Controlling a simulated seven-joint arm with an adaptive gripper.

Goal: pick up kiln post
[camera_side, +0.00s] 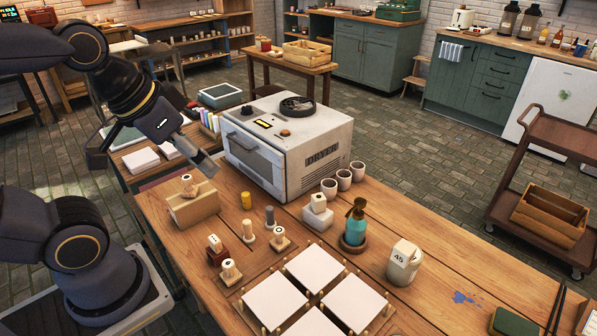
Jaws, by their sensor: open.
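My gripper (153,163) is open and empty, raised over the left end of the wooden table, left of the dryer. Several small upright pieces stand on the table to its lower right, apart from it. Among them are a plain yellow cylinder (246,200), a grey cylinder (270,214) and a pale cylinder (249,231), the last with a light base. I cannot tell for sure which piece is the kiln post. Stamp-like pieces stand nearby, one on a dark red base (216,256) and others on wooden bases (279,242).
The boxy dryer (290,145) stands behind the pieces, with several cups (344,180) beside it. A tan block (193,208) is at left. White tiles (314,267) on pegs, a teal pump bottle (353,227) and a "45" jar (403,265) stand in front and right.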

